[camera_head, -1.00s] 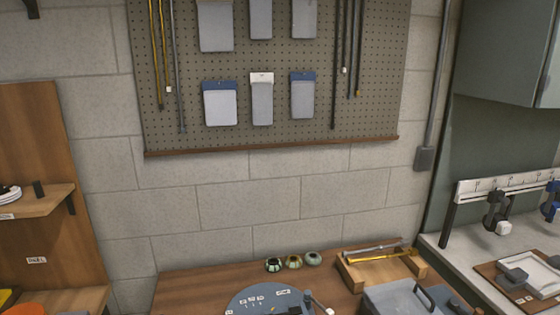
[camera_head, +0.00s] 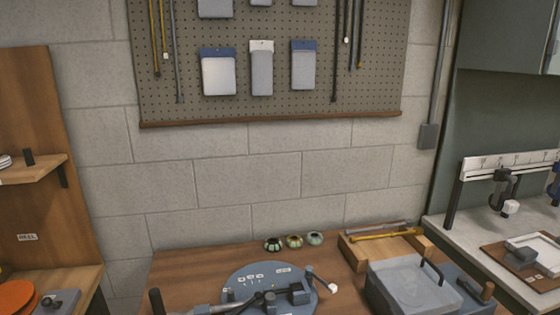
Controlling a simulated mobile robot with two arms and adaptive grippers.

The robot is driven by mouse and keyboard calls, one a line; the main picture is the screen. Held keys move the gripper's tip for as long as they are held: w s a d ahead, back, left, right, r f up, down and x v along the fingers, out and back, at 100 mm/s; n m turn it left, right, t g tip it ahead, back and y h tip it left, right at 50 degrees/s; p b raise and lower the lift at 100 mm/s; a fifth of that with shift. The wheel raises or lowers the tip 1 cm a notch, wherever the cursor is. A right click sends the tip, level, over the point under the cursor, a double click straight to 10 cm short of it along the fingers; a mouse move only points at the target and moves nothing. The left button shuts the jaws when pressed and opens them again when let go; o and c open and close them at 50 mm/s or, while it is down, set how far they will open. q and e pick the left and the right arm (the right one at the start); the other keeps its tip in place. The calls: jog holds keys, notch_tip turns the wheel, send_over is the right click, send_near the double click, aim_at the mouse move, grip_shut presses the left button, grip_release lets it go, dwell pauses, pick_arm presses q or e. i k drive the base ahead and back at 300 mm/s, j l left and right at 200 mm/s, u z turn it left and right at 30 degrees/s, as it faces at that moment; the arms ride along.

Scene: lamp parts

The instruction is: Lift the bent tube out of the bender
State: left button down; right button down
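The bender looks to be the round blue-grey plate (camera_head: 238,284) on the wooden table, at the bottom of the head view. It has white marks, a dark block (camera_head: 297,292) and a dark arm across its front. A short handle with a pale end sticks out at its right. I cannot pick out a bent tube on the bender; its front part is cut off by the frame edge. Neither of my grippers is in view.
Several small round pots (camera_head: 294,241) stand behind the plate. A wooden holder (camera_head: 352,256) with grey and yellow rods is at the back right. A grey lidded box (camera_head: 412,282) stands before it. A pegboard (camera_head: 280,98) hangs on the wall. Shelves (camera_head: 35,172) stand left.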

aim_at(294, 287)
jog(key=l, duration=0.55)
jog(key=i+l, duration=0.15)
jog(key=l, duration=0.9)
jog(key=i+z, duration=0.05)
